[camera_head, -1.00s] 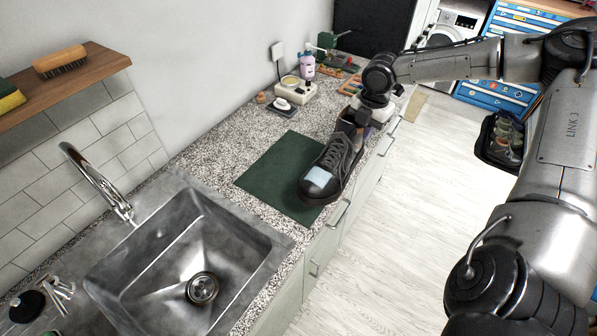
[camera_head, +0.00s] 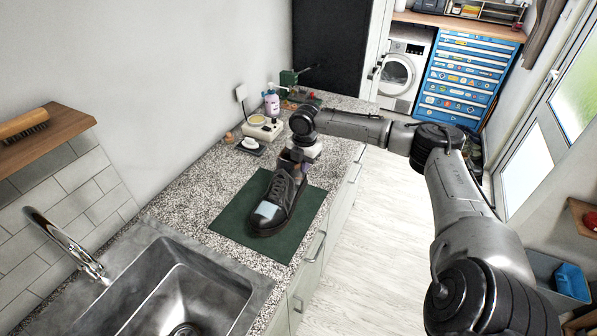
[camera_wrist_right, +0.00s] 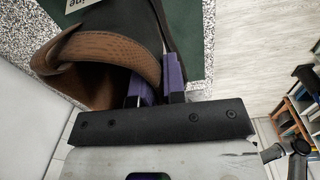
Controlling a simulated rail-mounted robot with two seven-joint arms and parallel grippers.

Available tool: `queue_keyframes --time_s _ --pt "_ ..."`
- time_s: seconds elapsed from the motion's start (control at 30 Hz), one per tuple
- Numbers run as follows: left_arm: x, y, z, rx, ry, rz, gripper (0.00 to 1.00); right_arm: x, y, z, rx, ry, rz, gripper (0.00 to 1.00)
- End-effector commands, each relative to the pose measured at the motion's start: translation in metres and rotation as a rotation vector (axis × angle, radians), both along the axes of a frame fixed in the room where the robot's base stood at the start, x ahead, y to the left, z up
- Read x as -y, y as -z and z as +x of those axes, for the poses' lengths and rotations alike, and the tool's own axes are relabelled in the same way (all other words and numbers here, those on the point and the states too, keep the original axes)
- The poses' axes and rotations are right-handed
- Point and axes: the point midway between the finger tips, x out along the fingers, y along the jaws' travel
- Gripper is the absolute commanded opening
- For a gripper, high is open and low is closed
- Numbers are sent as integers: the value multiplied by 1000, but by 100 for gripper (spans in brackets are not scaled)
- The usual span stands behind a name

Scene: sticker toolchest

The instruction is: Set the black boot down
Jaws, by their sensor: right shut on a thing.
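The black boot (camera_head: 277,200) has dark laces, and a pale blue patch shows on its toe. It is over the green mat (camera_head: 308,208), toe toward the sink; I cannot tell whether its sole touches the mat. My right gripper (camera_head: 293,163) is at the boot's heel end, shut on its upper edge. In the right wrist view, the purple fingertips (camera_wrist_right: 157,90) pinch the collar near the boot's brown lining (camera_wrist_right: 100,55). Part of the green mat (camera_wrist_right: 190,30) shows beyond it. My left gripper is not in view.
The sink (camera_head: 185,285) lies in front of the mat. Behind it on the speckled counter (camera_head: 195,185) are a white device (camera_head: 262,128) and a pink bottle (camera_head: 271,103). The wall is at left and open floor at right.

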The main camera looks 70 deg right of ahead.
Motion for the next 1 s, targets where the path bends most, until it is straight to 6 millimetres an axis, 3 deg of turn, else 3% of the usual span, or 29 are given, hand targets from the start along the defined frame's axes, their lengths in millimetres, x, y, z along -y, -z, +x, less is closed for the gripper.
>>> queue_keyframes --time_s 0.2,0.47,0.8,0.97,1.0 --pt "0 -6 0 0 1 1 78 3 5 14 3 0 2 0" --pt "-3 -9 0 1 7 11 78 3 12 16 0 -2 0 0" --pt "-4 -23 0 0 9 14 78 3 46 16 1 -2 0 0" --pt "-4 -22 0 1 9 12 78 3 48 16 2 -2 -1 0" --pt "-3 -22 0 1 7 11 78 3 49 15 -1 -2 -2 12"
